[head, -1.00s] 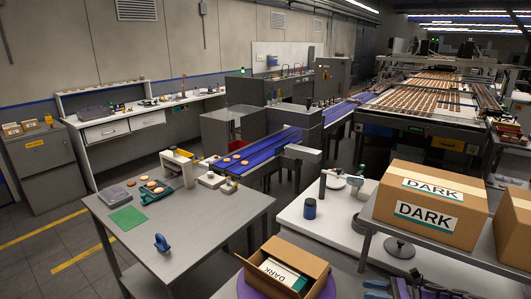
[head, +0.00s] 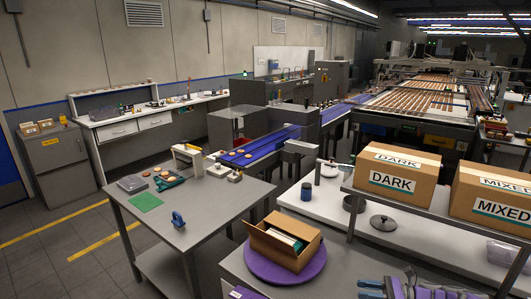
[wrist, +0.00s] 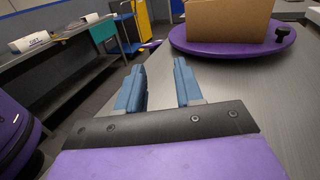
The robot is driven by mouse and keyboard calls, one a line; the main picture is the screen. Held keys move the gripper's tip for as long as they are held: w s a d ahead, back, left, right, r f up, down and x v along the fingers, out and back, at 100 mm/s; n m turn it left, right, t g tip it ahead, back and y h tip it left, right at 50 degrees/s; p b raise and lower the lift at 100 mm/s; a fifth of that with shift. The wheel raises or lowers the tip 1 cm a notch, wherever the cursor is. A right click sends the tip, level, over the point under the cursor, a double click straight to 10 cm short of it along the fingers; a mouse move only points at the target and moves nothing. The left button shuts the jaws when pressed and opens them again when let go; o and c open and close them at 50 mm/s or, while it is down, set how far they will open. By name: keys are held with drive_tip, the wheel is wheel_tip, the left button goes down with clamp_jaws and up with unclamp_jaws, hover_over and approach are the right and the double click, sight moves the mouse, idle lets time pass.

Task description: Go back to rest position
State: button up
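My gripper (wrist: 157,82) shows in the wrist view with its two blue fingers spread apart and nothing between them. It is over a grey tabletop (wrist: 225,88). A brown carton (wrist: 225,25) on a purple turntable (wrist: 240,48) stands beyond it to the right, apart from the fingers.
The open carton (head: 265,243) holds white and green packs on the purple turntable (head: 262,268). A DARK carton (head: 395,180) and a MIXED carton (head: 490,198) stand on a shelf at right. A blue conveyor (head: 262,150) runs behind the table. Floor at left is clear.

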drive_tip(key=a, duration=0.1)
drive_tip(key=w+a, duration=0.1)
drive_tip(key=a, duration=0.1)
drive_tip(key=shift+w+a+r+g, duration=0.2)
drive_tip(key=shift+r+g, duration=0.1)
drive_tip(key=shift+g, duration=0.1)
drive_tip(key=s+a+r+n+g+h, duration=0.2)
drive_tip(key=s+a+r+n, duration=0.1)
drive_tip(key=a+r, duration=0.35)
drive_tip(key=s+a+r+n+g+h, duration=0.2)
drive_tip(key=s+a+r+n+g, duration=0.1)
drive_tip(key=a+r, duration=0.3)
drive_tip(key=s+a+r+n+g+h, duration=0.1)
drive_tip(key=s+a+r+n+h, duration=0.25)
drive_tip(key=s, duration=0.45)
drive_tip(key=s+a+r+n+g+h, duration=0.1)
drive_tip(key=s+a+r+n+h, duration=0.15)
drive_tip(key=s+a, duration=0.4)
drive_tip(key=s+d+n+h, duration=0.3)
drive_tip(key=s+n, duration=0.1)
drive_tip(key=s, duration=0.7)
drive_tip(key=s+d+f+n+t+h, duration=0.1)
drive_tip(key=s+d+n+h, duration=0.2)
drive_tip(key=s, duration=0.8)
drive_tip(key=shift+s+d+n+t+h, duration=0.3)
drive_tip(key=shift+s+n+h, duration=0.1)
drive_tip(key=shift+n+h, duration=0.35)
